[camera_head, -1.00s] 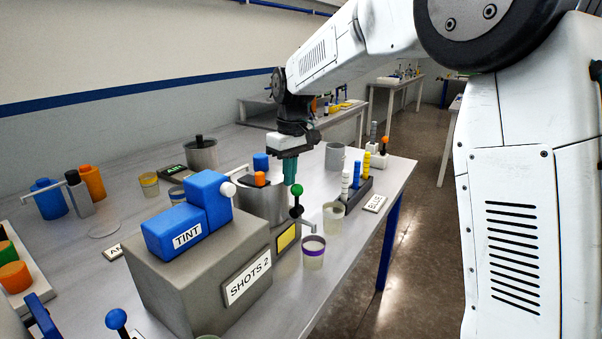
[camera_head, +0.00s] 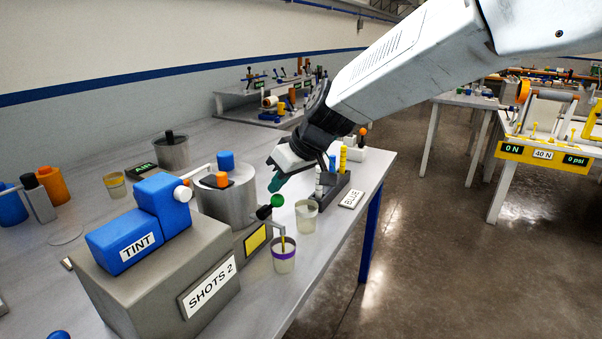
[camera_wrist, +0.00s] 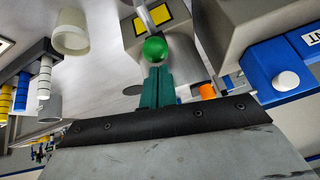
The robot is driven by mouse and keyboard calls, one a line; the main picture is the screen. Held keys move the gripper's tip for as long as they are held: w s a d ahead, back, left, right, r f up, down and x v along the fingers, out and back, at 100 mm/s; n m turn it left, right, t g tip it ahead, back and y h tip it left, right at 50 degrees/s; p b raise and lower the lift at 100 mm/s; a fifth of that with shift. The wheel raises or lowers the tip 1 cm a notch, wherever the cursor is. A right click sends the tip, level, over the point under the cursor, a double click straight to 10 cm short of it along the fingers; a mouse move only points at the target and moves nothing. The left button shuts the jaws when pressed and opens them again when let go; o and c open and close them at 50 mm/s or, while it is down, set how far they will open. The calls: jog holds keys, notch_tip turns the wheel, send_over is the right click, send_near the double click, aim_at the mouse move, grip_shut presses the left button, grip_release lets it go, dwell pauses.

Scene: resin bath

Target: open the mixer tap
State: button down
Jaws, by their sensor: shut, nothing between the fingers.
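The mixer tap's lever ends in a green ball knob (camera_head: 277,201). It leans over to the right, beside the metal mixer pot (camera_head: 228,203). A thin yellowish stream (camera_head: 283,241) shows below the tap's spout, over the cup with a purple band (camera_head: 284,262). My gripper (camera_head: 274,184) has teal fingers and stands just behind the knob. In the wrist view the fingers (camera_wrist: 156,72) are shut together and empty. Their tips are right at the green knob (camera_wrist: 155,49), touching or nearly so; I cannot tell which.
A grey box (camera_head: 150,285) marked SHOTS 2 carries the blue TINT unit (camera_head: 135,235) at the front left. A clear cup (camera_head: 306,218) and a dark rack (camera_head: 333,190) with white and yellow pieces stand right of the tap. The bench edge lies beyond them.

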jog(key=shift+s+d+f, duration=0.2)
jog(key=shift+d+f, duration=0.05)
jog(key=shift+d, duration=0.2)
jog(key=shift+s+d+f, duration=0.2)
jog(key=shift+d+f, duration=0.05)
jog(key=shift+d, duration=0.2)
jog(key=shift+s+d+f, duration=0.2)
jog(key=shift+f, duration=0.1)
